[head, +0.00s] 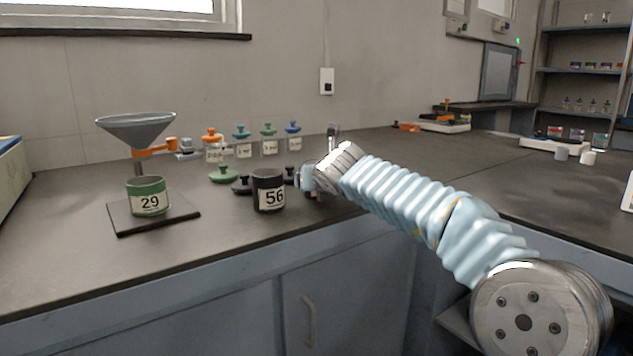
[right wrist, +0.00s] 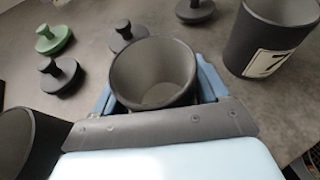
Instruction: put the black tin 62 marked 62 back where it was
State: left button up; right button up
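My right gripper (head: 308,178) is low over the counter, just right of the black tin marked 56 (head: 268,190). In the right wrist view its two fingers (right wrist: 160,92) lie close against both sides of an open, empty-looking black tin (right wrist: 153,68). That tin's label is hidden, so I cannot read its number, and I cannot tell whether it touches the counter. Another black tin (right wrist: 268,45), with a partly visible label starting with 7, stands to its right. A dark tin (right wrist: 25,145) is cut off at the lower left. My left gripper is out of view.
A green tin marked 29 (head: 148,196) stands on a dark plate (head: 185,213) below a grey funnel (head: 137,127). A green lid (right wrist: 53,38) and several black lids (right wrist: 62,75) lie beyond the gripper. Jars with coloured tops (head: 268,143) line the wall. The front counter strip is clear.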

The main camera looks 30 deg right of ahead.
jog(key=shift+o, duration=1.4)
jog(key=shift+r, duration=0.2)
jog(key=p+v, duration=0.1)
jog(key=v, duration=1)
jog(key=shift+s+a+r, duration=0.1)
jog(key=shift+s+r, duration=0.05)
jog(key=shift+s, duration=0.35)
